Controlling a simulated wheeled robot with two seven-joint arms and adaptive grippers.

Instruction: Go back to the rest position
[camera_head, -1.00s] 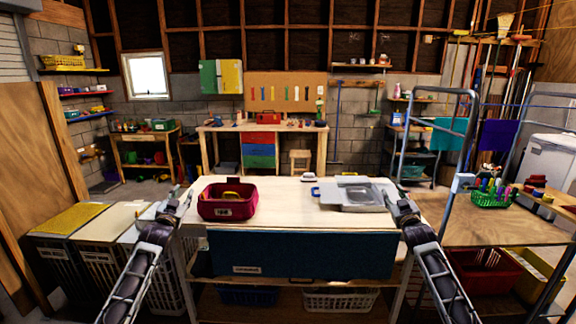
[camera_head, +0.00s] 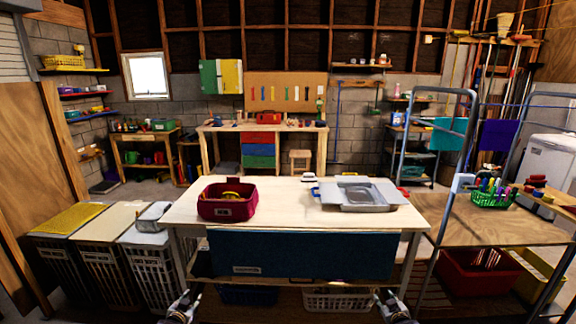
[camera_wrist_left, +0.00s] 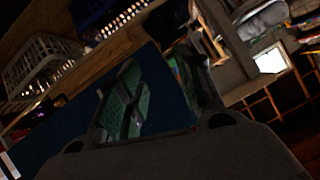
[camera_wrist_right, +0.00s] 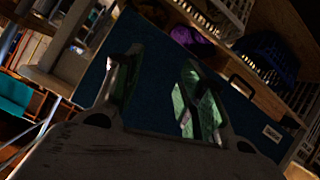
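My left gripper (camera_head: 182,302) is low at the bottom edge of the head view, in front of the table's left side. Its fingers stand apart with nothing between them in the left wrist view (camera_wrist_left: 160,85). My right gripper (camera_head: 391,303) is low at the bottom edge, in front of the table's right side. Its fingers are also apart and empty in the right wrist view (camera_wrist_right: 158,85). Both grippers are below the tabletop and in front of the blue panel (camera_head: 300,254). Most of both arms is out of the head view.
The wooden table (camera_head: 275,210) holds a red bin (camera_head: 227,208) with something yellow inside and a grey tray-like object (camera_head: 360,195). Laundry hampers (camera_head: 105,255) stand left; a metal-framed cart (camera_head: 500,225) stands right.

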